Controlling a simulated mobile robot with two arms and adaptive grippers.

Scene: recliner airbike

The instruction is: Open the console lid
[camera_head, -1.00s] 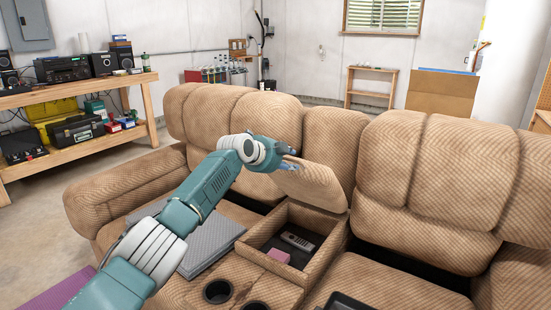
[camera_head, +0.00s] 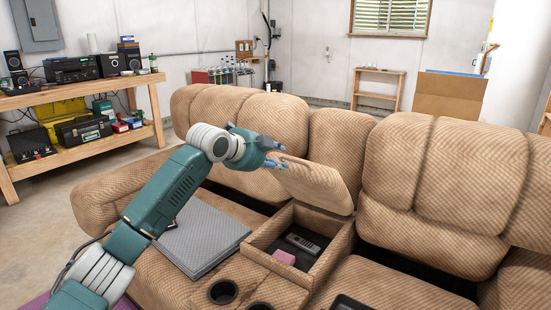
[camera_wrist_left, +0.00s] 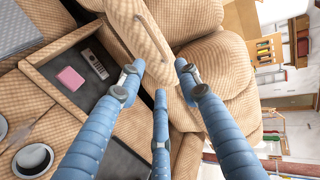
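The console lid (camera_head: 315,185), a tan padded panel, stands raised and tilted back above the console box (camera_head: 331,254) between the seats. The box is open and its dark inside shows. My left gripper (camera_head: 272,151) is beside the lid's upper left edge. In the left wrist view, my left gripper's blue fingers (camera_wrist_left: 158,80) are spread apart with nothing held between them. The lid (camera_wrist_left: 143,30) lies just beyond the fingertips there; I cannot tell if any finger touches it. My right gripper is not in view.
A pink block (camera_head: 284,257) and a remote (camera_head: 303,243) lie in the box. Cup holders (camera_head: 222,292) are in front of it. A grey folded item (camera_head: 203,240) lies on the left seat. The couch backrests (camera_head: 270,130) stand behind. A workbench (camera_head: 80,95) is at the back left.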

